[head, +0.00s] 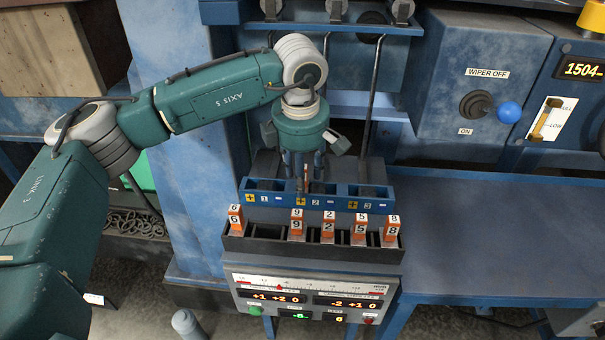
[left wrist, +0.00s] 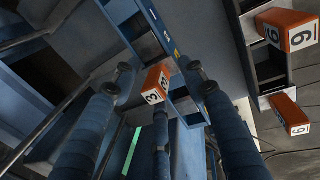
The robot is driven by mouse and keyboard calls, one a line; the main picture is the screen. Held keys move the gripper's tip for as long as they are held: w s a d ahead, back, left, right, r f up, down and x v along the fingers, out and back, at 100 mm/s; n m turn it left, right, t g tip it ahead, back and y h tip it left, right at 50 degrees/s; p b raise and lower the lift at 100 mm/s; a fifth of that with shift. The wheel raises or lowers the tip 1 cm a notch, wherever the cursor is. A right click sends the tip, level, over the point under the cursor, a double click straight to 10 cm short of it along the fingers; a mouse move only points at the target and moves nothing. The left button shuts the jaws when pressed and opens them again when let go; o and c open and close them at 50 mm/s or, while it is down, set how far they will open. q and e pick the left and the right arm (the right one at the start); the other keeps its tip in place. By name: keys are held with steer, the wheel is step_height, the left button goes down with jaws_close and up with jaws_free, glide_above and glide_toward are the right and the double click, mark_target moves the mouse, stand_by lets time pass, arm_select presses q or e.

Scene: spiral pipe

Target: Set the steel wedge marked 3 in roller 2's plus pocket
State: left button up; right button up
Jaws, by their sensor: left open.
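The orange-topped steel wedge marked 3 (left wrist: 157,84) shows in the left wrist view between the fingertips of my left gripper (left wrist: 159,76), at the blue pocket rack (left wrist: 184,98). In the head view my left gripper (head: 303,177) points down over the blue rack (head: 262,198), at roller 2's plus side. The fingers are open, one on each side of the wedge. In the head view the fingers mostly hide the wedge and the pocket. I cannot tell how deep the wedge sits. My right gripper is not in view.
A black holder (head: 262,247) in front of the rack carries several orange-topped wedges, among them 6 (head: 235,220), 9 (head: 297,225), 2 (head: 328,228), 5 (head: 360,230) and 8 (head: 391,229). A display panel (head: 310,290) is below. The blue table (head: 490,235) at right is clear.

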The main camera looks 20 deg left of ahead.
arm_select(q)
step_height(320, 180, up, 12)
steer(key=s, duration=0.2)
steer(key=shift+d, duration=0.2)
stand_by(0.8)
